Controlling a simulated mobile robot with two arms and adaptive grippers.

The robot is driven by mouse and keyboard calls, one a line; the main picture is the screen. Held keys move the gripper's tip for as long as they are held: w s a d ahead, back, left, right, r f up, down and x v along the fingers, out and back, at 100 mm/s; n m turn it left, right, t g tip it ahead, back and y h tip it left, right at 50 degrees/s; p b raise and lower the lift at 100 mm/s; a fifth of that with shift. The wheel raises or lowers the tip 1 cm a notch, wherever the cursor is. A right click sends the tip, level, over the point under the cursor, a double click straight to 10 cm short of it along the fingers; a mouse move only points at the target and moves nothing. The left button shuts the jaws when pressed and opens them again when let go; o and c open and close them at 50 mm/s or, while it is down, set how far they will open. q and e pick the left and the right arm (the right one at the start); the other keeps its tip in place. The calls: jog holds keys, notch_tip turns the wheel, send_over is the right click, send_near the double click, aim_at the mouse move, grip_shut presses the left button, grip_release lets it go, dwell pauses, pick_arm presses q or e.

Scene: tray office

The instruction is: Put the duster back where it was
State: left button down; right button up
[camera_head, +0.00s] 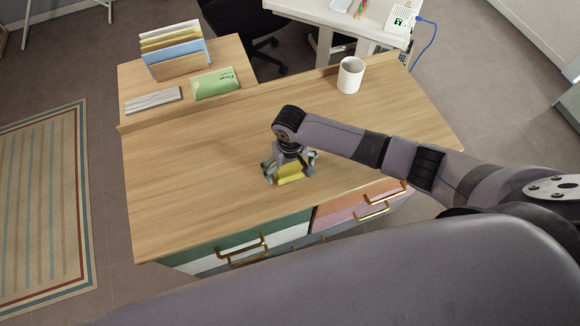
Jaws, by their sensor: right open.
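A small yellow block (290,179), which looks to be the duster, lies on the wooden desk (200,190) near its front edge. My right gripper (290,173) is right above it, pointing down, with its fingers open on either side of the block. The gripper hides part of the block, and I cannot tell whether the fingers touch it. My left gripper is not in view.
A white mug (350,75) stands at the back right. On the raised back-left section are a file rack (175,52), a green packet (214,84) and a grey striped block (152,101). Drawers with brass handles (242,250) face the front. The desk's left half is clear.

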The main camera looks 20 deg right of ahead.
aim_at(290, 168)
notch_tip(290, 168, up, 12)
jog(key=shift+r, duration=0.2)
dwell(0.5)
